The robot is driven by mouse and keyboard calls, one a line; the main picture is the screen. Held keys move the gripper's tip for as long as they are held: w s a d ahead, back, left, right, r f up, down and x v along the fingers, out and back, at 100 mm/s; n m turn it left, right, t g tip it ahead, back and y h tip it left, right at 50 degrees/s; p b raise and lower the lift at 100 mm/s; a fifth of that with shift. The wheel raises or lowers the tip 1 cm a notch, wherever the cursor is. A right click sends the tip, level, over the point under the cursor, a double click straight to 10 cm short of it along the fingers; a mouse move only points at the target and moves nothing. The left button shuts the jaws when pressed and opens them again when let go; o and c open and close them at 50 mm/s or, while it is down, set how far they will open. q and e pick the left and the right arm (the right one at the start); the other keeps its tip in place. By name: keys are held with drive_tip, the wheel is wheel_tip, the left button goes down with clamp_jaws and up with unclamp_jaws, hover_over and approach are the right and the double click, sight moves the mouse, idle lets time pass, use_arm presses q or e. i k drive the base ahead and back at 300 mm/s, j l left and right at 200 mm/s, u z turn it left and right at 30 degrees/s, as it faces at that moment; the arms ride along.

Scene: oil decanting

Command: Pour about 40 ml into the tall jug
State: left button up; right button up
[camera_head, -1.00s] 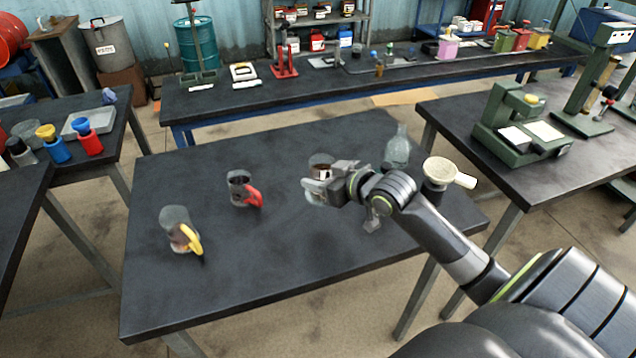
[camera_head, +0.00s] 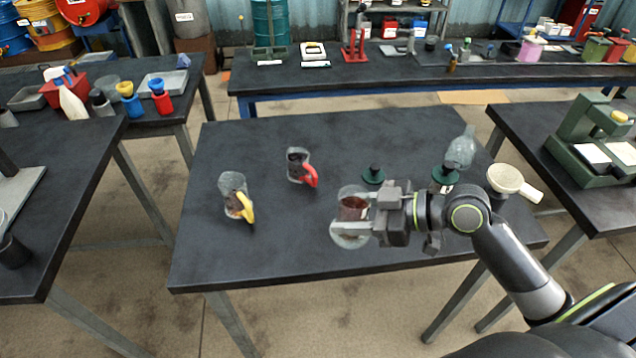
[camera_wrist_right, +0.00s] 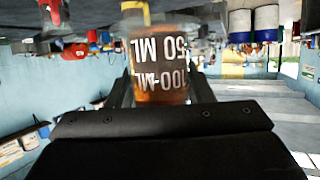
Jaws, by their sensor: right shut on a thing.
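My right gripper (camera_head: 380,215) is shut on a clear glass beaker (camera_head: 352,208) with dark reddish-brown liquid. The beaker looks upright, over the front part of the table; its gap to the table is unclear. In the right wrist view the beaker (camera_wrist_right: 160,65) shows white 50 ML and 100 ML marks, upside down, and brown liquid. A yellow-handled clear jug (camera_head: 231,184), looking the taller, stands at the left with some dark content low down. A red-handled jug (camera_head: 297,160) with dark content stands behind and right of it. My left gripper is not in view.
A clear bottle (camera_head: 460,150) and two dark green discs with black knobs, one left (camera_head: 373,175) and one right (camera_head: 445,175), are behind my right gripper. A cream funnel-like cup (camera_head: 505,180) is at the right edge. The table's (camera_head: 270,255) front left is bare.

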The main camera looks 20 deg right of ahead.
sight(238, 205)
drive_tip(key=i+j+z, duration=0.15)
drive_tip(key=j+z, duration=0.15)
drive_tip(key=j, duration=1.2)
drive_tip(key=j+z, duration=0.3)
drive_tip(key=j, duration=1.15)
drive_tip(key=i+l, duration=0.35)
